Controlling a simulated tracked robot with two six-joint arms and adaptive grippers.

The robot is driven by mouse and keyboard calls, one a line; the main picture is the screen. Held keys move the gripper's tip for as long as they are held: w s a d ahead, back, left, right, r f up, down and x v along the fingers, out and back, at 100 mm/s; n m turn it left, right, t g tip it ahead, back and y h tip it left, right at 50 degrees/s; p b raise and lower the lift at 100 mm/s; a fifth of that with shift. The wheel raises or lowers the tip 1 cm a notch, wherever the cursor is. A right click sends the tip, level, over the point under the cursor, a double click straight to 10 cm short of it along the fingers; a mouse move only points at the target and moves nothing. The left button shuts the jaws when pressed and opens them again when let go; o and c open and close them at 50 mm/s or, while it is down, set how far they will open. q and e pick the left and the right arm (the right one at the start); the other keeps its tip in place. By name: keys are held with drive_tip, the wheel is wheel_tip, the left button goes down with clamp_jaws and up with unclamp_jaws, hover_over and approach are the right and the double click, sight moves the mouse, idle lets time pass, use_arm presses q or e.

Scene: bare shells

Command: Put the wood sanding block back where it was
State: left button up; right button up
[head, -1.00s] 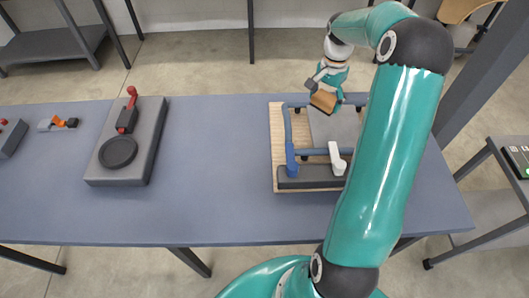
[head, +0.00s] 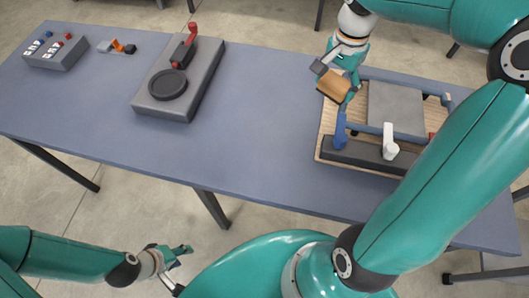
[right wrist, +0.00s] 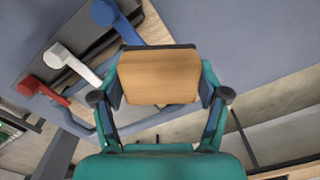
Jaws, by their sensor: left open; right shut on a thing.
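The wood sanding block (head: 334,86) is held in my right gripper (head: 340,76), above the back left part of the wooden board (head: 325,125) with the blue frame. In the right wrist view the block (right wrist: 158,76) shows its broad tan face, with a dark strip along its top edge, between the fingers of my right gripper (right wrist: 158,98). It is off the table. My left gripper (head: 178,262) is open and empty, low in front of the table.
The board carries a grey plate (head: 395,105), a blue handle (head: 341,130) and a white handle (head: 389,142). A grey fixture (head: 180,80) with a red lever, an orange-handled item (head: 118,46) and a button box (head: 57,50) stand left. The table's middle (head: 260,110) is clear.

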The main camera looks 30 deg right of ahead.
sight(264, 151)
drive_tip(key=w+a+r+n+b, duration=0.2)
drive_tip(key=a+n, duration=0.1)
drive_tip(key=a, duration=0.6)
drive_tip(key=w+a+r+n+b, duration=0.1)
drive_tip(key=a+r+n+b, duration=0.15)
drive_tip(key=a, duration=0.65)
drive_tip(key=shift+n, duration=0.25)
wheel_tip(264, 151, down, 20)
drive_tip(key=shift+f, duration=0.25)
drive_tip(key=shift+f+b, duration=0.15)
drive_tip(key=shift+b, duration=0.2)
drive_tip(key=o, duration=1.1)
